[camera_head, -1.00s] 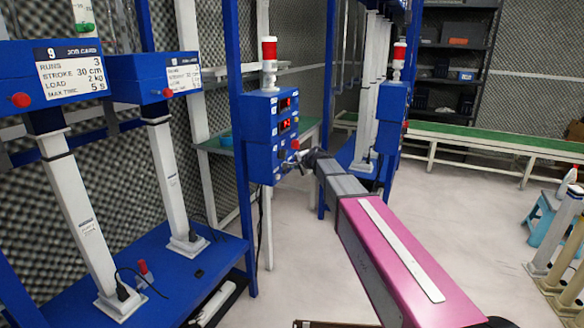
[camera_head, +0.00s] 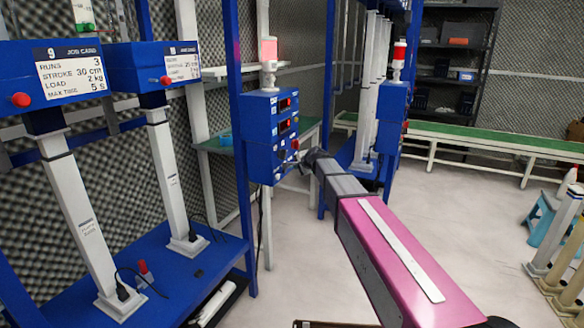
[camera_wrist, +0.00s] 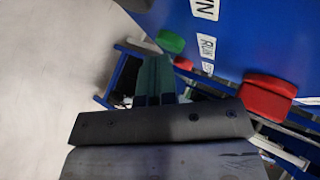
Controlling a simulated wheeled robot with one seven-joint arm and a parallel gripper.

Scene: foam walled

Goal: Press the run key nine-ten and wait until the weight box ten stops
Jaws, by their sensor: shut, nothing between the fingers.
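Weight box nine (camera_head: 50,75) is a blue box with a job card, on a white column at the left. Weight box ten (camera_head: 150,72), beside it, stands on a second white column; its card number is too small to read. The blue control box (camera_head: 262,145) with lit red displays stands in the middle, under a glowing lamp (camera_head: 268,52). My gripper (camera_head: 296,166) is shut and empty near the box's lower right. In the wrist view, its fingertips (camera_wrist: 153,72) point towards a green key (camera_wrist: 170,42); contact cannot be told. A larger red button (camera_wrist: 268,97) is right of the fingers, beside partly visible RUN labels.
A second control post with a red lamp (camera_head: 399,52) stands behind my arm. A green-topped bench (camera_head: 470,138) runs along the back, before dark shelves (camera_head: 458,70). A blue step stool (camera_head: 540,222) stands at the right. The pale floor between is clear.

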